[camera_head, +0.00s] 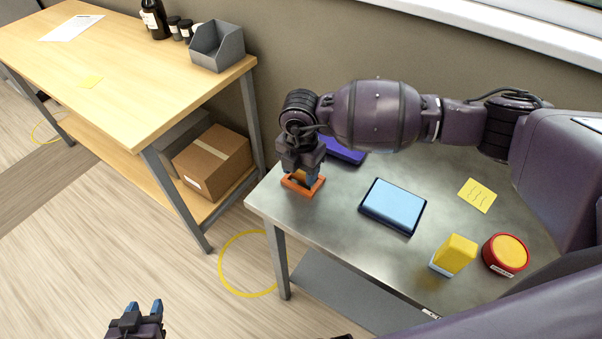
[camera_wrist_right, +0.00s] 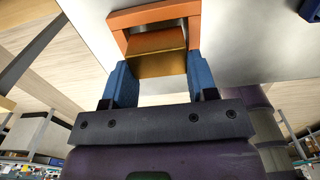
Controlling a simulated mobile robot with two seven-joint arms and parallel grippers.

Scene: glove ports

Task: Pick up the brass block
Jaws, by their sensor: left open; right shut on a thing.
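The brass block (camera_wrist_right: 157,52) is between the blue fingers of my right gripper (camera_wrist_right: 156,66) in the right wrist view. Both fingers touch its sides, so the gripper is shut on it. In the head view my right gripper (camera_head: 302,173) points down at the orange tray (camera_head: 300,188) near the metal table's left corner, and mostly hides the block. The orange tray's rim also shows beyond the block in the wrist view (camera_wrist_right: 152,14). I cannot tell whether the block is clear of the tray floor. My left gripper (camera_head: 143,307) is open and empty over the floor, at the bottom left.
A wooden bench (camera_head: 120,75) stands left, across a gap.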

